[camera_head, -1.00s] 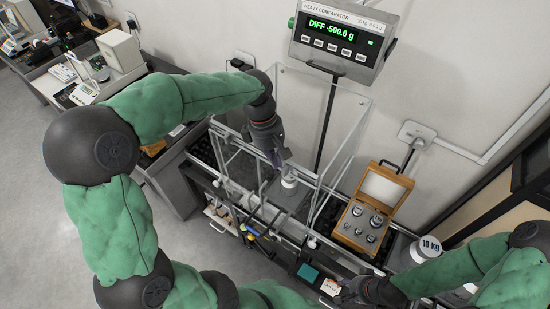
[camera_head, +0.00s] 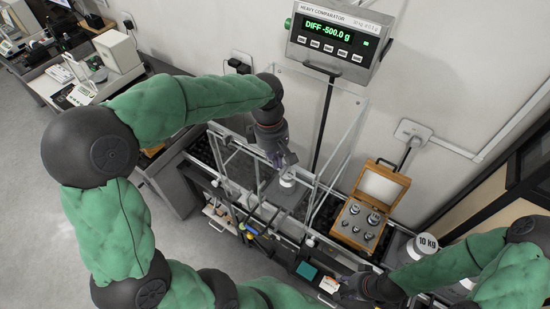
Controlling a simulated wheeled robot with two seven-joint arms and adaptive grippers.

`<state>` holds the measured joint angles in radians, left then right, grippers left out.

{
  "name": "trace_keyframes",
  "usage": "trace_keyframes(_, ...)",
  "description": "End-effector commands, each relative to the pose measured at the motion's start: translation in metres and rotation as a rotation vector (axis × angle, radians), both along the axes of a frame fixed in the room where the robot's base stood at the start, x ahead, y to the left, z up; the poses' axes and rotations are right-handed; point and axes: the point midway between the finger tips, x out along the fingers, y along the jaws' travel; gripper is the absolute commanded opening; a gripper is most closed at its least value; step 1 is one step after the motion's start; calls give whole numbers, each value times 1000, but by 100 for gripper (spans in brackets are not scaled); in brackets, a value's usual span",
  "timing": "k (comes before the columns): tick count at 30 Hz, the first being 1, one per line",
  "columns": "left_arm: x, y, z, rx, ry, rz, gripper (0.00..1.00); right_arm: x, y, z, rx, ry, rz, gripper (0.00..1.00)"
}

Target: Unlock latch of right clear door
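The clear glass enclosure of the comparator (camera_head: 345,140) stands against the wall, with see-through panels and thin frame edges. I cannot make out the latch of the right clear door. A metal weight (camera_head: 287,179) stands on the weighing plate inside. My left gripper (camera_head: 284,160) reaches into the enclosure from above, close over the weight. It is small and dark here, and I cannot tell whether its fingers are open or touch the weight. My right gripper (camera_head: 350,288) is low at the right, by the front edge of the table near a white card; its fingers are unclear.
The display (camera_head: 335,38) above reads DIFF -500.0 g. An open wooden box of weights (camera_head: 356,226) sits right of the enclosure, with a 10 kg weight (camera_head: 426,244) beyond it. A teal pad (camera_head: 307,270) lies near my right gripper.

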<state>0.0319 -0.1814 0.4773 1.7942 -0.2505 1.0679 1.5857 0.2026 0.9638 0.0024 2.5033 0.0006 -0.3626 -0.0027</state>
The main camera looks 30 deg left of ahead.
Motion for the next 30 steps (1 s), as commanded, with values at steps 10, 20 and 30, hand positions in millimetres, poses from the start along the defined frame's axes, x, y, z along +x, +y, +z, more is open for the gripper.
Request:
trace_keyframes(10, -1, -9, 2, 173, -14, -6, 0, 0, 0, -1, 0, 0, 0, 40)
trace_keyframes(20, -1, -16, 3, 341, -27, -6, 0, 0, 0, -12, 0, 0, 0, 40)
trace_keyframes(30, -2, -24, 2, 520, -42, -6, 0, 0, 0, -30, 0, 0, 0, 40)
